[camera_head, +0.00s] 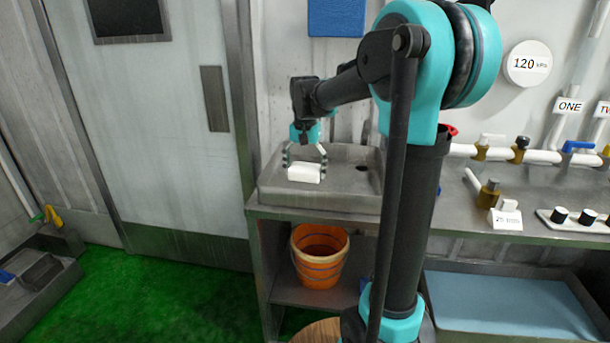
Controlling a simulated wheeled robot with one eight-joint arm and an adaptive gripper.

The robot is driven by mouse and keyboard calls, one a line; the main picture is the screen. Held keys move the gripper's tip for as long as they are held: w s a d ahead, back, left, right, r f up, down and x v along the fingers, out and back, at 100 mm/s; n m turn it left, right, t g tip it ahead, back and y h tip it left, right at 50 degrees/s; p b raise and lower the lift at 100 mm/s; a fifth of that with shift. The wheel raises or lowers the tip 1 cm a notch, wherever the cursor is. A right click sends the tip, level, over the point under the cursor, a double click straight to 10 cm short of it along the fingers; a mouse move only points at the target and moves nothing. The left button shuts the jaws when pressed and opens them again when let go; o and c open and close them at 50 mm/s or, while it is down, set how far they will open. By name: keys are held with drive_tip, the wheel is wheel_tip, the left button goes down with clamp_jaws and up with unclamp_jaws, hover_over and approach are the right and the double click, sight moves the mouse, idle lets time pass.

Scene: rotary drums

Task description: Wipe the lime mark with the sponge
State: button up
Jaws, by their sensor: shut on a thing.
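My gripper (306,158) points down over the left part of a shallow grey metal basin (350,205). It is shut on a white block (304,174), which looks like the sponge, with one dark finger at each end. The block is at the basin floor or just above it; I cannot tell if it touches. I cannot make out the lime mark in this view. The block, my gripper or my arm may cover it.
An orange bucket (320,273) stands on the shelf below the basin. To the right are pipes with a blue-handled valve (577,147), a brass fitting (488,193) and a blue-lined tray (505,302). A door (165,130) is left.

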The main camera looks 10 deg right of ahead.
drive_tip(key=shift+r, duration=1.5)
